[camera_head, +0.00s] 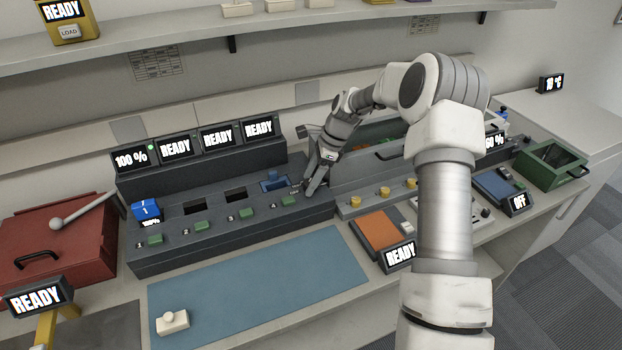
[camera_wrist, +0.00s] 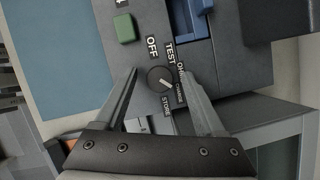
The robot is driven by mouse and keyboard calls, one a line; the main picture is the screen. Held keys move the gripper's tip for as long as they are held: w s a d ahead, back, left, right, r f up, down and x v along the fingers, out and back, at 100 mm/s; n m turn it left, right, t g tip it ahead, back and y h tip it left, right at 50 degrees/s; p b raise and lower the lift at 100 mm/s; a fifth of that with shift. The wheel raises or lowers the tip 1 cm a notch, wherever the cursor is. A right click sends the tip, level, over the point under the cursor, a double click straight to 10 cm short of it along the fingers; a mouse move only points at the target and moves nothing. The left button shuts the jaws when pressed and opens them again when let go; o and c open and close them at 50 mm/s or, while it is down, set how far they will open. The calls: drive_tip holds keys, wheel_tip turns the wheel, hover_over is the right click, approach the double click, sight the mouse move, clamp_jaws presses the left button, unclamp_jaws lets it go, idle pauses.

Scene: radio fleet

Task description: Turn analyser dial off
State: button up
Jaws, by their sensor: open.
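A round dark dial (camera_wrist: 160,79) with a white pointer mark sits on a dark grey panel (camera_wrist: 222,60) in the wrist view. The white mark slants to the lower right, by CHARGE and STORE; which end points is unclear. My gripper (camera_wrist: 158,71) is open, with one finger on each side of the dial; whether they touch it cannot be told. In the head view my gripper (camera_head: 311,187) is at the right end of the dark bay unit (camera_head: 190,247) and hides most of the dial.
A green button (camera_wrist: 125,28) and a blue piece (camera_wrist: 190,18) in a slot lie close by. Screens (camera_head: 217,137) stand behind the bay unit. A blue mat (camera_head: 260,285) lies in front. A grey wall-like unit with yellow knobs (camera_head: 383,191) stands to the right.

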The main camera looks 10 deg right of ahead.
clamp_jaws()
